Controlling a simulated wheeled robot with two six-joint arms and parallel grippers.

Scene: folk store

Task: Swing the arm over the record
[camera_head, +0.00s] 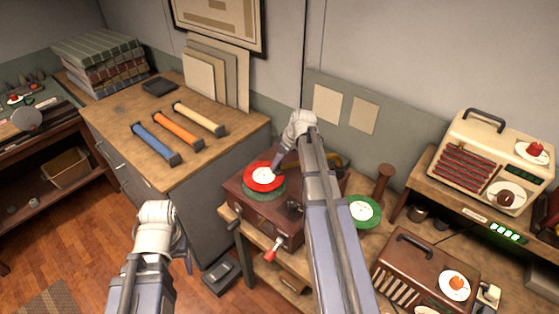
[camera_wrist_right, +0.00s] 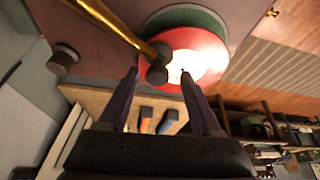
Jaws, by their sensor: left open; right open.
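A red record with a white label (camera_head: 263,176) lies on the green turntable of a brown record player (camera_head: 262,212). It also shows in the right wrist view (camera_wrist_right: 208,62). The player's brass arm (camera_wrist_right: 118,28) has a dark head (camera_wrist_right: 158,68), which appears between my right fingertips and overlaps the record's edge in that view; contact cannot be told. My right gripper (camera_wrist_right: 160,80) is open; in the head view it is at the record's far right edge (camera_head: 279,161), and my arm hides part of the player. My left gripper (camera_head: 188,260) is low, left of the player.
A crank with a red handle (camera_head: 272,250) sticks out at the player's front. A green record (camera_head: 363,211) lies to the right. A wooden cabinet (camera_head: 215,155) with blue, orange and cream cylinders stands left. A brown radio-like box (camera_head: 425,270) stands right.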

